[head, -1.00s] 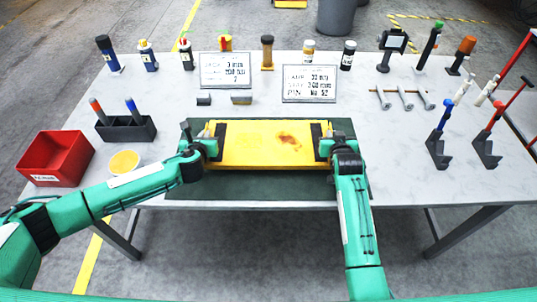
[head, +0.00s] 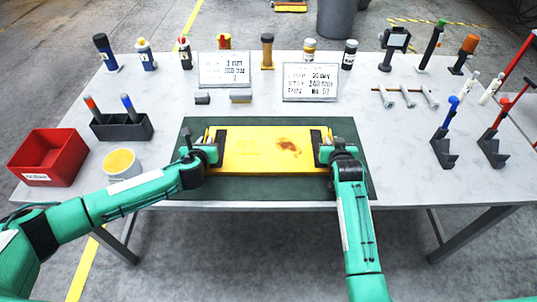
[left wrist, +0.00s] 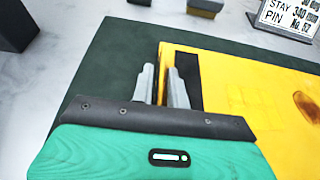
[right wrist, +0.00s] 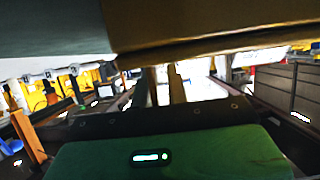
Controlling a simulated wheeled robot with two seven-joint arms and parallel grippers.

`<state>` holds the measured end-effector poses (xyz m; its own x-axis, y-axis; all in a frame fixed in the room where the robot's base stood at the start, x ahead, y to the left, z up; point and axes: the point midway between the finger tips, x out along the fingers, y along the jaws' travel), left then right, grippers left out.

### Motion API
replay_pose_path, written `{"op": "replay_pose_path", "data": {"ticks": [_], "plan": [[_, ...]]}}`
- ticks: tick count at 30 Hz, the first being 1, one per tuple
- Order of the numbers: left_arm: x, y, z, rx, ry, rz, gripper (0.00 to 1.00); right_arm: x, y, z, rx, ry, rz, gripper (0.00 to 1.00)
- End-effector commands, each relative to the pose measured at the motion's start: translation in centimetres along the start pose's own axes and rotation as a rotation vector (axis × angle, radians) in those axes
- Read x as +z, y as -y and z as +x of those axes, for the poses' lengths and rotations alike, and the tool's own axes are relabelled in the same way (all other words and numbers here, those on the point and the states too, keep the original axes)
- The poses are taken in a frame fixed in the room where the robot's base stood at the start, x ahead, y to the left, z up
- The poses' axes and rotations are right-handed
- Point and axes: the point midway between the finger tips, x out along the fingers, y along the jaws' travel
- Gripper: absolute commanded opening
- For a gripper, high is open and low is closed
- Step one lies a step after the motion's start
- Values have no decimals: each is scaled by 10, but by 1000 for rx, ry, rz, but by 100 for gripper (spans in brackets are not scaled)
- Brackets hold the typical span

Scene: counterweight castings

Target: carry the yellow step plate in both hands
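The yellow step plate (head: 262,150) lies level across the dark green mat (head: 270,188) in the head view. It has a reddish-brown stain and a black slot at each end. My left gripper (head: 211,150) is at its left end; in the left wrist view its two fingers (left wrist: 163,85) straddle the plate's yellow end strip, one in the slot. My right gripper (head: 326,150) is at the right end, closed there too; its fingers (right wrist: 165,85) reach up to the plate's shadowed edge (right wrist: 210,45) in the right wrist view. I cannot tell whether the plate touches the mat.
A red bin (head: 47,157), a yellow-topped cup (head: 121,163) and a black pen rack (head: 122,128) stand left. Two cards (head: 224,69) and several bottles stand behind. Blue (head: 445,140) and red tools (head: 492,140) stand right. The table's front edge is close.

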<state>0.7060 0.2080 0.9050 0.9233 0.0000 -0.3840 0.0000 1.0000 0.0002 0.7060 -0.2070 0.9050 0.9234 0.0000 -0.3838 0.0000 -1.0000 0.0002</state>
Motion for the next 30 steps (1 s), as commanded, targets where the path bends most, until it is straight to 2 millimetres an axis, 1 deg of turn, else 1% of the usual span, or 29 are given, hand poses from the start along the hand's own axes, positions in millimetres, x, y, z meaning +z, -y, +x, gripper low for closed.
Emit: {"op": "replay_pose_path", "data": {"ticks": [10, 14, 17, 27, 30], "plan": [[1, 0, -1, 0, 0, 0, 26, -1, 0, 0, 0, 0, 0, 26], [1, 0, -8, 0, 0, 0, 26, -1, 0, 0, 0, 0, 0, 26], [0, 0, -21, -2, 0, 0, 26, -1, 0, 0, 0, 0, 0, 26], [0, 0, -85, -2, 0, 0, 26, -1, 0, 0, 0, 0, 0, 26], [1, 0, -100, -2, 0, 0, 26, -1, 0, 0, 0, 0, 0, 26]]}}
